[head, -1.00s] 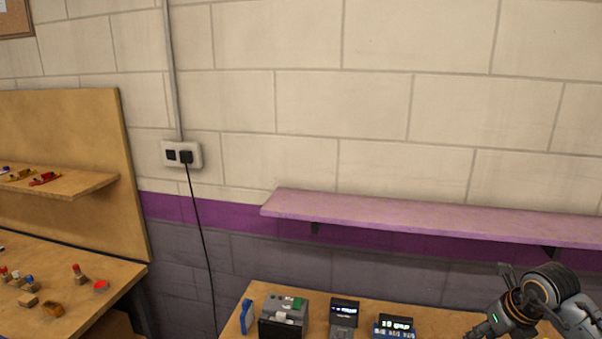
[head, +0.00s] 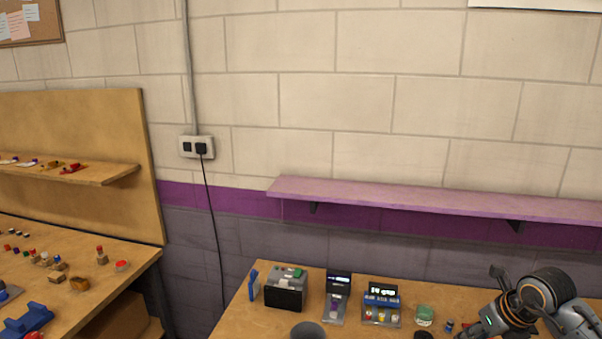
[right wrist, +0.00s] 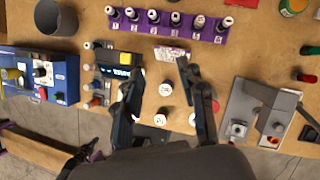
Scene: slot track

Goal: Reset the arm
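My right arm shows at the lower right of the head view, with its gripper (head: 478,334) partly cut off by the bottom edge. In the right wrist view my right gripper (right wrist: 158,82) is open, its two dark fingers apart over the wooden table (right wrist: 225,60). Nothing is held between them. Below and between the fingers are small white-topped round pieces (right wrist: 165,90) and a small pink-and-white labelled block (right wrist: 172,56). My left gripper is in neither view.
A purple numbered rack (right wrist: 170,24) with several vials, a dark cup (right wrist: 56,18), a blue box (right wrist: 40,75) and a grey fixture (right wrist: 262,112) surround the gripper. A pink shelf (head: 420,200) hangs above the table. Another workbench (head: 100,255) stands at left.

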